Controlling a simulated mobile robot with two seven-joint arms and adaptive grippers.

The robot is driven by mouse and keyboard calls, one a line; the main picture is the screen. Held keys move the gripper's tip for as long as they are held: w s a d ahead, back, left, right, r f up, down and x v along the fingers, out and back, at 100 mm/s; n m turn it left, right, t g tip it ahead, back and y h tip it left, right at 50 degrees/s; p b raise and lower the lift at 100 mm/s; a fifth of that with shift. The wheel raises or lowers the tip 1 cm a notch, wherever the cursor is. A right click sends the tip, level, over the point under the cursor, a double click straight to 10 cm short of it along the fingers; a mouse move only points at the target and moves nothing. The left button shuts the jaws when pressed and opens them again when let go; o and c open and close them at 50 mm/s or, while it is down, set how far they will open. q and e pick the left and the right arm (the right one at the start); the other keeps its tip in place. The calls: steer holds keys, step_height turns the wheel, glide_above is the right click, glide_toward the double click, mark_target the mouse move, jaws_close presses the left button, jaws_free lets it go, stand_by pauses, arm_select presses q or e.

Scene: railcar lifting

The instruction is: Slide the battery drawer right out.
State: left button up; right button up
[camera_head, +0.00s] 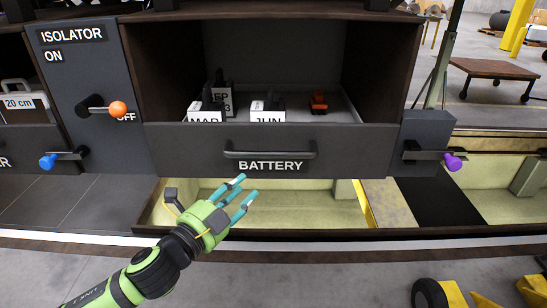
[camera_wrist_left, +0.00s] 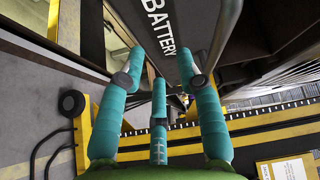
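The battery drawer (camera_head: 200,150) has a wide dark grey front marked BATTERY, low in the cabinet; its front also shows in the left wrist view (camera_wrist_left: 150,45). A black bar handle (camera_head: 270,149) crosses the front above the lettering, and it shows at the top of the left wrist view (camera_wrist_left: 226,25). My left gripper (camera_head: 246,186) has its teal fingers spread and empty, just below the handle and lettering. In the left wrist view the fingers (camera_wrist_left: 165,72) point up at the drawer front, with the handle outside them. My right gripper is not in view.
An orange-knobbed isolator lever (camera_head: 110,109) is left; blue (camera_head: 48,161) and purple (camera_head: 453,162) knobs flank the drawer. A shallow pit (camera_head: 290,208) lies below.

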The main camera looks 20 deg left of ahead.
mark_target(273, 157)
arm_select(q)
steer(key=d+r+m+h, duration=0.1)
steer(key=r+m, duration=0.1)
steer(key=r+m+h, duration=0.2)
steer(key=d+r+m+h+p, duration=0.1)
steer(key=r+m, duration=0.1)
steer(key=shift+w+d+m+g+h, duration=0.2)
steer(key=shift+d+m+g+h, duration=0.1)
steer(key=shift+m+h, duration=0.1)
steer(key=p+x, duration=0.2)
steer(key=x, duration=0.3)
steer(key=shift+w+f+p, duration=0.1)
steer(key=shift+w+p, duration=0.1)
steer(key=shift+p, duration=0.1)
steer(key=shift+w+d, duration=0.25)
steer(key=shift+w, duration=0.1)
steer(key=shift+f, duration=0.1)
jaws_close()
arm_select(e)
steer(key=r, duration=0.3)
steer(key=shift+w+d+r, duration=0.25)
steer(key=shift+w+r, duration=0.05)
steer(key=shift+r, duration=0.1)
